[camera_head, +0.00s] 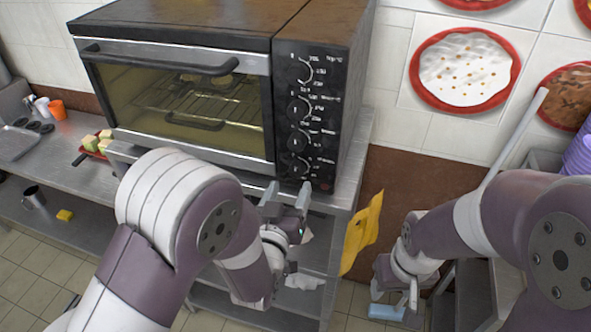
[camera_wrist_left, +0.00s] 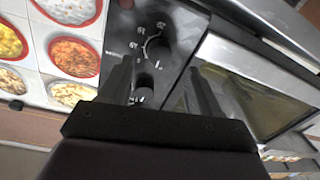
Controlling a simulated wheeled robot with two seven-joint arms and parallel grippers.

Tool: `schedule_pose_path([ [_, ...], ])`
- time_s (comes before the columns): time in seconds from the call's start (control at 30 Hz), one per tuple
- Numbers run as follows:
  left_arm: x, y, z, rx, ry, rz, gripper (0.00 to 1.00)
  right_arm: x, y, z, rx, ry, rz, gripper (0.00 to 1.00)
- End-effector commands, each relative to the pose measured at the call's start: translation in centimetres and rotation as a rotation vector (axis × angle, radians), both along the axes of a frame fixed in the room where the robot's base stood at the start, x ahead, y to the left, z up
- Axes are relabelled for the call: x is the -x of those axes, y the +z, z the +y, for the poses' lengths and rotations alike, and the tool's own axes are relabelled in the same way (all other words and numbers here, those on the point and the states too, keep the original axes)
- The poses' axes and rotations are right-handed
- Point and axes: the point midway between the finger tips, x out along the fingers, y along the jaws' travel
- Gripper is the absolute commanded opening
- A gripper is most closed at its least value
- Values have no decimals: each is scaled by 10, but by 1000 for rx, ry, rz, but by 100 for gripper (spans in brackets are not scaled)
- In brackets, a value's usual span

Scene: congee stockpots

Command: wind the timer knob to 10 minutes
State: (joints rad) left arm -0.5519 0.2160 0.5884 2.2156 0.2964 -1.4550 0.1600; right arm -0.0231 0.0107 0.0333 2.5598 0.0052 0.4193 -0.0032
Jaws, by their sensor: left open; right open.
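The oven's black control panel (camera_head: 327,135) carries a column of several black knobs on its right front. The lowest knob (camera_head: 298,166), with a numbered dial, seems to be the timer knob; its setting is too small to read. It appears in the left wrist view (camera_wrist_left: 158,48), where the panel is turned around. My left gripper (camera_head: 286,199) is open and empty, just below and in front of this knob. Its fingers (camera_wrist_left: 160,90) point at the panel, with another knob (camera_wrist_left: 145,84) partly between them. My right gripper (camera_head: 400,303) is open, low at the right, away from the oven.
The oven (camera_head: 180,85), its glass door shut, stands on a steel table (camera_head: 62,165). Food pictures (camera_head: 465,68) cover the wall. A red tray of food pieces (camera_head: 92,146) lies left of the oven.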

Motion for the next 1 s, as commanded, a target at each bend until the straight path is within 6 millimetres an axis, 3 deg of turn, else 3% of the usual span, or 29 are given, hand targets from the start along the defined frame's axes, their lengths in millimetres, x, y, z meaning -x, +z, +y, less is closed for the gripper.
schedule_pose_path([
  [0.03,-11,5,-3,0,0,0,62,0,10,0,0,0,0,55],
  [0.2,-36,3,-10,-1,-1,0,62,0,18,0,0,0,0,55],
  [0.57,-44,0,-12,-1,-1,1,62,0,18,0,0,0,0,55],
  [0.6,-44,0,-12,-1,-1,1,59,0,18,0,0,0,0,55],
  [0.77,-44,0,-12,-1,-1,1,7,0,18,0,0,0,0,55],
  [1.0,-44,-1,-12,-11,-1,-3,6,0,16,0,0,0,0,55],
])
